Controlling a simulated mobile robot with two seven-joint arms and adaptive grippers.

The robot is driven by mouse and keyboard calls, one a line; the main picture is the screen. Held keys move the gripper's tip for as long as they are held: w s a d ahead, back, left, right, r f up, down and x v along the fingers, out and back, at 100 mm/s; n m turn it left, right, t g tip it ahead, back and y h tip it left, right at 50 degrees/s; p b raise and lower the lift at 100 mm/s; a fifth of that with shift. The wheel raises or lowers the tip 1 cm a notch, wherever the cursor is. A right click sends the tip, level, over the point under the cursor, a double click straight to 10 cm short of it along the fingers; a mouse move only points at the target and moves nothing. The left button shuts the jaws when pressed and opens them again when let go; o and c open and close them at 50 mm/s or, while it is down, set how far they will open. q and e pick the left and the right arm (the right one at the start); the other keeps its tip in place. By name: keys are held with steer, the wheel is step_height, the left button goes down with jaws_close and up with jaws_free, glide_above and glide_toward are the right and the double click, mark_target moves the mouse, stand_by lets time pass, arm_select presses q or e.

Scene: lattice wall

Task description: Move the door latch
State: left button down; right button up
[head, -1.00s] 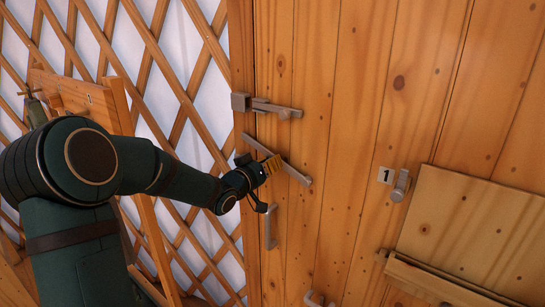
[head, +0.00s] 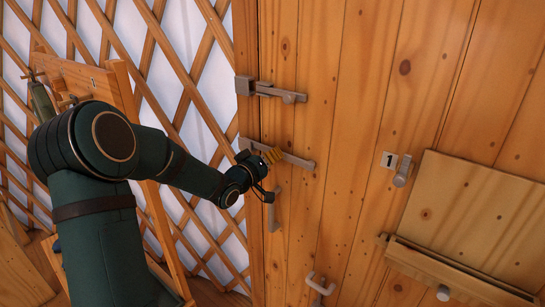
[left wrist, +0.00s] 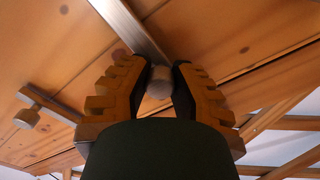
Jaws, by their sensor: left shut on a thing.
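The door latch is a flat grey metal bar (head: 298,161) on the wooden door in the head view, sloping slightly down to the right. In the left wrist view the bar (left wrist: 130,25) runs up and left from a round grey knob (left wrist: 160,84). My left gripper (head: 272,155) is at the bar, its ridged yellow fingers shut on the knob, one on each side. The gripper hides part of the bar and the knob in the head view. My right gripper is not in view.
Above the bar is another metal bolt (head: 272,91) with a knob. A vertical handle (head: 273,210) is just below my gripper. To the right are a "1" label (head: 389,160), a peg (head: 403,171) and a wooden panel (head: 475,220). A lattice wall (head: 180,65) stands left.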

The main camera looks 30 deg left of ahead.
arm_select(q)
steer(key=shift+a, duration=0.15)
steer(key=c, duration=0.8)
jaws_free()
steer(key=shift+f, duration=0.1)
steer(key=shift+o, duration=0.2)
steer(key=s, duration=1.2)
steer(key=shift+a, duration=0.4)
